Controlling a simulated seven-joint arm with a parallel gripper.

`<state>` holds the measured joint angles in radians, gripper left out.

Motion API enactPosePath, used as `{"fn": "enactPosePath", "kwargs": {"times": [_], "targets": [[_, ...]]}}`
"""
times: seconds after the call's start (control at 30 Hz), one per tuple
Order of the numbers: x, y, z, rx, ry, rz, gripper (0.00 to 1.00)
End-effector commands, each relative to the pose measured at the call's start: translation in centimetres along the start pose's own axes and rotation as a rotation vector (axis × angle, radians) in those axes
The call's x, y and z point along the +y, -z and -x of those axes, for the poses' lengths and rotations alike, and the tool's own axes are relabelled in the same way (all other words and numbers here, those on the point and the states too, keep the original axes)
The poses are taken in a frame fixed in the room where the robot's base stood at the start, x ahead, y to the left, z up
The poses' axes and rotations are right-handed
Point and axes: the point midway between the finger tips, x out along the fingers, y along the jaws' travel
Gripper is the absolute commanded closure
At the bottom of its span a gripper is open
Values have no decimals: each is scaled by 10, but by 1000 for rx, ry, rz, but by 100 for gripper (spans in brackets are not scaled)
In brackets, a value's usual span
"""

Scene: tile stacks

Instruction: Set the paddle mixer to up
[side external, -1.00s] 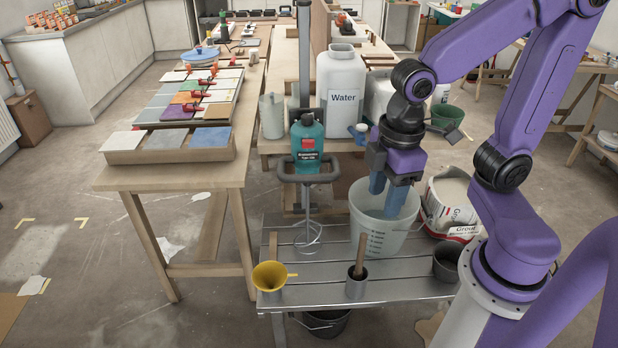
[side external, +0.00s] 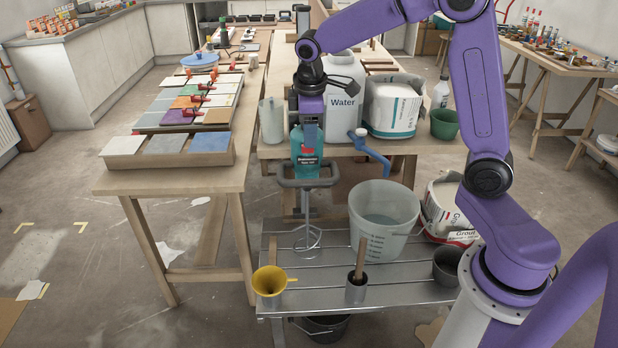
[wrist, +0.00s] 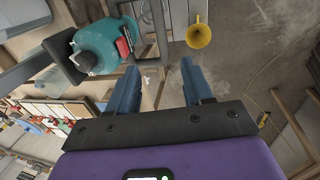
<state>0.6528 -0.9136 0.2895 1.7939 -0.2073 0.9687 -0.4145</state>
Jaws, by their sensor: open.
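The paddle mixer (side external: 305,166) has a teal motor body with a red patch, a dark handle frame (side external: 307,184) and a shaft with a wire paddle (side external: 308,240) hanging upright over the slatted metal bench. The mixer's motor (wrist: 108,47) lies to the left of the fingers there. I cannot tell whether they touch it.
A large translucent bucket (side external: 385,218) stands right of the paddle. A white Water container (side external: 344,97) is behind.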

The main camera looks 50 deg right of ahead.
Motion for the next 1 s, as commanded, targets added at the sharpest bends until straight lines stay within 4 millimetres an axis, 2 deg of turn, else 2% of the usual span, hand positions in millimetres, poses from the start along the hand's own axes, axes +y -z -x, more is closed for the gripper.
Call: {"fn": "enactPosePath", "kwargs": {"times": [0.7, 1.0], "targets": [[-2, -1, -129, -4, 3, 1, 49], [-1, 0, -159, 0, 1, 0, 49]]}}
